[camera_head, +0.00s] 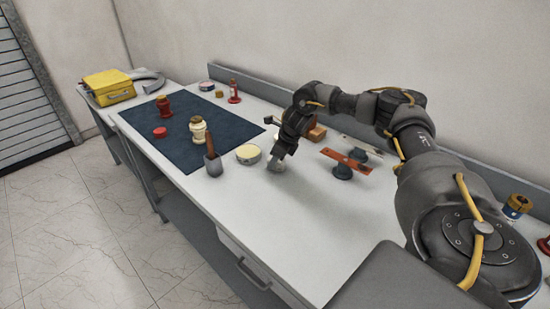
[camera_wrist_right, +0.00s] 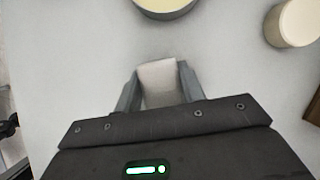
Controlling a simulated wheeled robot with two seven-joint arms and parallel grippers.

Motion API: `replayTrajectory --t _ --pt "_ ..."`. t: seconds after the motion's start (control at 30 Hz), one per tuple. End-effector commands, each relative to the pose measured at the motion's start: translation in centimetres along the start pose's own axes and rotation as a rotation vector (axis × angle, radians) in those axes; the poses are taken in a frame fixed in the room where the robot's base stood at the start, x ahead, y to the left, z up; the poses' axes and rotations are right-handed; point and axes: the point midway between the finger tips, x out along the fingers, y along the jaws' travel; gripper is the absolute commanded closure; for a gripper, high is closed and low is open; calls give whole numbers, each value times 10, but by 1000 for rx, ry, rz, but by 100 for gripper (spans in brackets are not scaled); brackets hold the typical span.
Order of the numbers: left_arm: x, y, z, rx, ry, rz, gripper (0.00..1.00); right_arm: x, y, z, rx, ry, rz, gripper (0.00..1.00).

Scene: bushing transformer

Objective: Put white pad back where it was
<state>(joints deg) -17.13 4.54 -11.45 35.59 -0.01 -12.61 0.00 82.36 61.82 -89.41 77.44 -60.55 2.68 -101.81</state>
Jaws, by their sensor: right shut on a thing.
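My right gripper (camera_head: 276,164) is low over the bare white tabletop, right of the round tin. In the right wrist view its two fingers (camera_wrist_right: 158,90) are closed on the white pad (camera_wrist_right: 158,80), a small pale block held between them. In the head view the pad is a small pale patch at the fingertips, and I cannot tell whether it touches the table. My left gripper is not in view.
The round tin (camera_head: 248,153) with pale yellow contents also shows in the wrist view (camera_wrist_right: 163,7). A grey cup with a brown handle (camera_head: 213,163) stands beside it. A dark mat (camera_head: 160,130) bears bushings. The front tabletop is clear.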

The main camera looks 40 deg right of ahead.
Motion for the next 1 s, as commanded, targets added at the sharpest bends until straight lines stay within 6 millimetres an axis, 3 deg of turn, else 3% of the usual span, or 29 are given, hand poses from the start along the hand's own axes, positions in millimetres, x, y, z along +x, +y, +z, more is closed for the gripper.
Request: replayTrajectory --t 0.47,0.5,0.63,1.0 --pt "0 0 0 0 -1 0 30 10 0 -4 0 -1 0 82" --pt "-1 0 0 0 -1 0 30 8 0 -3 0 -1 0 55" --pt "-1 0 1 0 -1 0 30 8 0 -3 0 -1 0 39" --pt "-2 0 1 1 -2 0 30 2 0 -2 0 -2 -1 39"
